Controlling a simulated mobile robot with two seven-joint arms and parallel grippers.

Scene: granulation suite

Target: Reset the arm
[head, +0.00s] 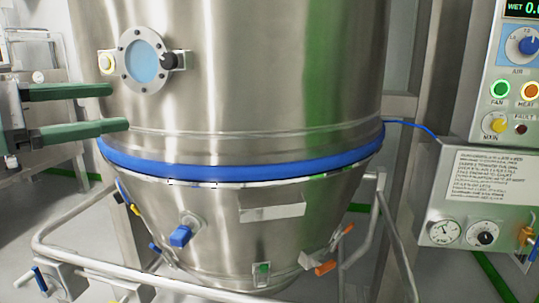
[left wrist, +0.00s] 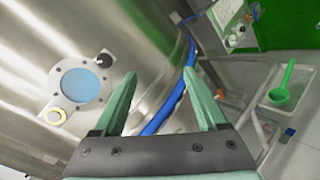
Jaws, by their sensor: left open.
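My left gripper (head: 119,108) comes in from the left in the head view, with its two green fingers apart and nothing between them. In the left wrist view the fingers (left wrist: 162,103) also stand apart, in front of the steel vessel's wall and its blue band. The large steel vessel (head: 270,80) fills the middle of the head view. The gripper is left of it, a little below the round sight window (head: 145,61). I cannot tell how far the fingertips are from the wall. My right gripper is not in view.
The blue band (head: 250,168) rings the vessel above its conical bowl (head: 225,230). A tubular rail (head: 110,267) runs in front of the bowl. A control panel (head: 515,80) and a gauge box (head: 475,205) stand at the right. A green scoop (left wrist: 283,84) shows in the wrist view.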

